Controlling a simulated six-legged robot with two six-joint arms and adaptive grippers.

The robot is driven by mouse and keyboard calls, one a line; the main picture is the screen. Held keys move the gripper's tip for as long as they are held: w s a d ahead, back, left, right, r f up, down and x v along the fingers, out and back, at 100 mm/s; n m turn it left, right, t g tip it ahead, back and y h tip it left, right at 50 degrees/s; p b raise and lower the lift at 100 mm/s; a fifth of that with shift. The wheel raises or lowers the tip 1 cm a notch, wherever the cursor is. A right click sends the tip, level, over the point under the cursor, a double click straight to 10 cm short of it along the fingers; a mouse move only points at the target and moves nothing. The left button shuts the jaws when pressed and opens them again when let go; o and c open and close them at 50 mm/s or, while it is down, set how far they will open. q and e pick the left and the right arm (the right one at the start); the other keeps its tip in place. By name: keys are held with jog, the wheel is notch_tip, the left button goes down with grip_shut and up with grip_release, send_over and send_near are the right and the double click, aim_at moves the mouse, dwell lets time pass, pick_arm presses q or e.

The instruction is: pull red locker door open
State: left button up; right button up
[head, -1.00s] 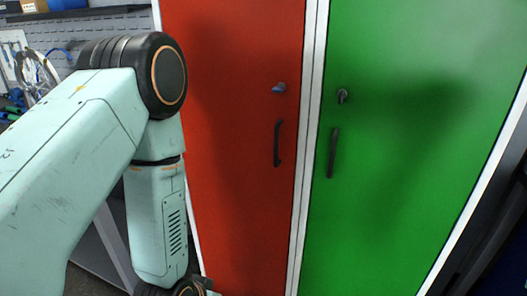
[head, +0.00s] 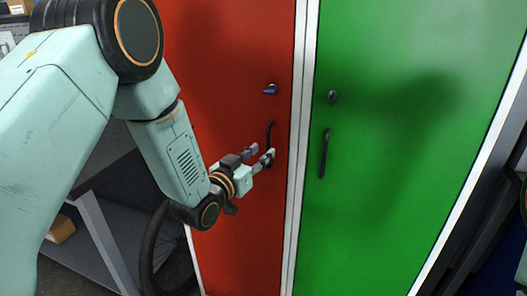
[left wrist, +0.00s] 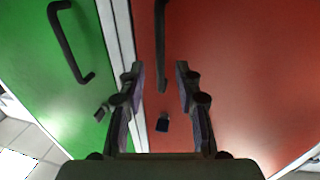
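The red locker door (head: 225,80) is shut, flush beside the white frame strip. Its dark vertical handle (head: 270,132) sits near its right edge, below a lock with a blue key (head: 270,90). My left gripper (head: 261,154) is open at the handle's lower part, partly hiding it. In the left wrist view the red door's handle (left wrist: 161,45) shows between the two spread fingers of my left gripper (left wrist: 160,76), with the lock (left wrist: 163,123) below it. I cannot tell whether the fingers touch the handle. My right gripper is not in view.
A green locker door (head: 400,120) with its own dark handle (head: 324,153) and lock stands shut to the right.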

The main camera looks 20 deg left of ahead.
pick_arm(q)
jog(key=shift+x, duration=1.25)
jog(key=shift+c, duration=0.3)
grip_shut()
